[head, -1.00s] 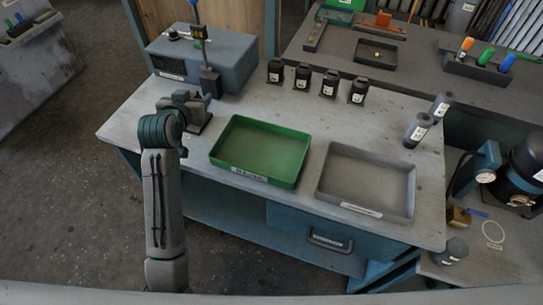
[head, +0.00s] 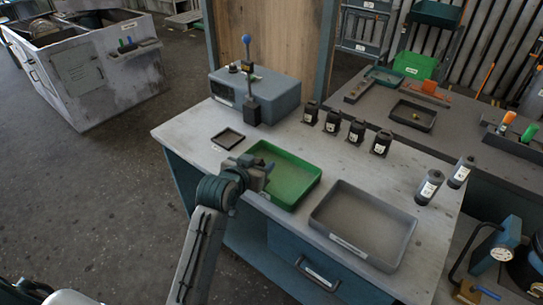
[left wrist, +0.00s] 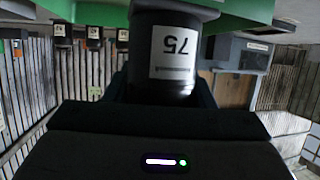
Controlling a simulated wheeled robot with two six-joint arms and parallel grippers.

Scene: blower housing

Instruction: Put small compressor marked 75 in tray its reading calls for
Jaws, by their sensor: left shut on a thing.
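The small compressor marked 75 (left wrist: 172,55) is dark with a white label, upside down in the left wrist view. My left gripper (head: 262,168) is shut on it. In the head view the gripper is at the left rim of the green tray (head: 297,202), and the compressor is mostly hidden there. Green tray wall (left wrist: 60,12) shows behind the compressor in the left wrist view; I cannot tell whether they touch. The grey tray (head: 401,257) lies to the right, empty. The tray labels are too small to read. My right gripper is not in view.
Several dark compressors (head: 356,131) stand along the bench's back. A blue-grey box (head: 277,97) with a blue-knobbed stand (head: 247,75) is at the back left, a small square dark frame (head: 228,139) before it. Two cylinders (head: 429,187) stand at the right.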

